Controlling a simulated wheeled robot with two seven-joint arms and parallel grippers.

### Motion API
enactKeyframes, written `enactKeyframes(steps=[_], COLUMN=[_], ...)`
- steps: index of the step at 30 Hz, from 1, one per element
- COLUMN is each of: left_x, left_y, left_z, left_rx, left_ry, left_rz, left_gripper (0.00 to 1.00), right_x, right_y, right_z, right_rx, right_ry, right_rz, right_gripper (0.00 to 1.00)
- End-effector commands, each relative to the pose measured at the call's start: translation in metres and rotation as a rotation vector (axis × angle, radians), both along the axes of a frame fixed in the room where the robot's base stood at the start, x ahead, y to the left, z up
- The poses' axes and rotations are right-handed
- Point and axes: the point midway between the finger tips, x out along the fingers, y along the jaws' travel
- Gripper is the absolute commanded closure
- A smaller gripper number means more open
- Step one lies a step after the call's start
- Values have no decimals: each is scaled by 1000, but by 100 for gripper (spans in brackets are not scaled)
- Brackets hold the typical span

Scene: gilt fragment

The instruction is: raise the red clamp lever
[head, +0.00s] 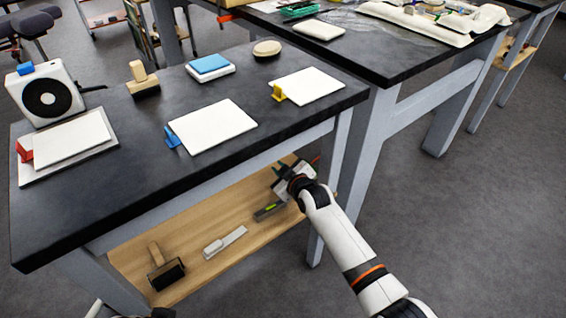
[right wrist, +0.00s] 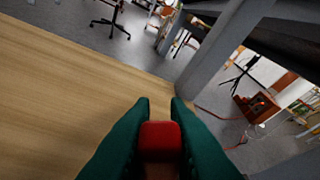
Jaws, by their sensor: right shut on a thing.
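A red clamp lever (head: 24,152) shows at the left edge of a white sheet (head: 72,138) on a grey board, at the left of the dark tabletop. My right gripper (head: 282,176) is far from it, low at the wooden lower shelf, at the shelf's right end.
A blue clamp (head: 172,138) and a yellow clamp (head: 279,93) hold other white sheets. A fan-like white box (head: 45,92) stands behind the red lever. The shelf (head: 205,262) holds a roller (head: 165,268) and small tools. A table leg (head: 331,185) stands beside my right arm.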

Motion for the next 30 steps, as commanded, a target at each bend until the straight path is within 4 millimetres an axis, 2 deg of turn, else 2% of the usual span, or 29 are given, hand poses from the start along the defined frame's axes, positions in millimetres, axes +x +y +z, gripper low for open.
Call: enactKeyframes(steps=[3, 12, 27, 28, 30], left_x=[0, 0, 1, 1, 1], left_y=[0, 0, 0, 0, 0], left_z=[7, 10, 10, 10, 10], left_rx=[0, 0, 0, -1, -1], left_ry=[-1, -2, -3, -3, -3], left_rz=[0, 0, 0, 0, 0], left_gripper=[64, 64, 64, 64, 64], right_x=[-2, -4, -4, -4, -4], right_y=[3, 7, 7, 7, 7], right_z=[0, -3, -4, -4, -4], right_rx=[-56, -144, -158, -158, -158], right_ry=[-42, -106, -118, -118, -118], right_rz=[1, 1, 0, 0, 0], right_gripper=[100, 100, 100, 81, 69])
